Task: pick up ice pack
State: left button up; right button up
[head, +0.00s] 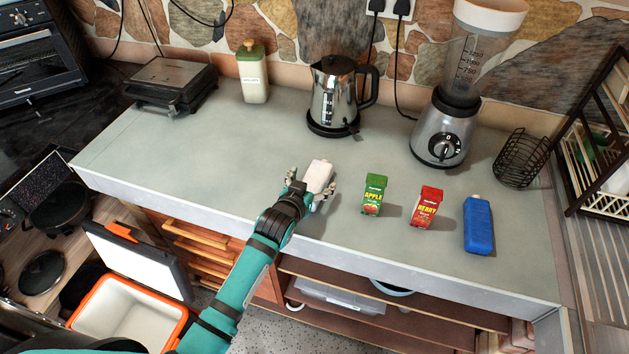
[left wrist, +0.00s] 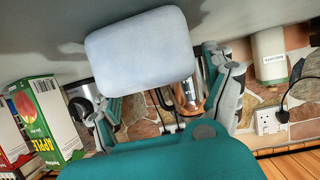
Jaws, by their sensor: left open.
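The ice pack (head: 319,175), a whitish rounded block, is on the grey counter near its front edge. My left gripper (head: 310,184) is open, with one finger on each side of the pack in the head view. In the left wrist view the ice pack (left wrist: 140,55) fills the upper middle, and the open fingers of my left gripper (left wrist: 163,88) show on either side of it. Whether the fingers touch it I cannot tell. My right gripper is not in view.
A green apple carton (head: 374,195), a red berry carton (head: 426,208) and a blue bottle (head: 478,225) stand to the right. A kettle (head: 335,95) and blender (head: 446,130) stand behind. An open orange-rimmed cooler (head: 125,312) is below left.

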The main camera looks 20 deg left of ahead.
pick_arm(q)
jog(key=shift+w+f, duration=0.1)
jog(key=shift+w, duration=0.1)
jog(key=c, duration=1.5)
jog(key=shift+c, duration=0.3)
jog(key=shift+r, duration=0.2)
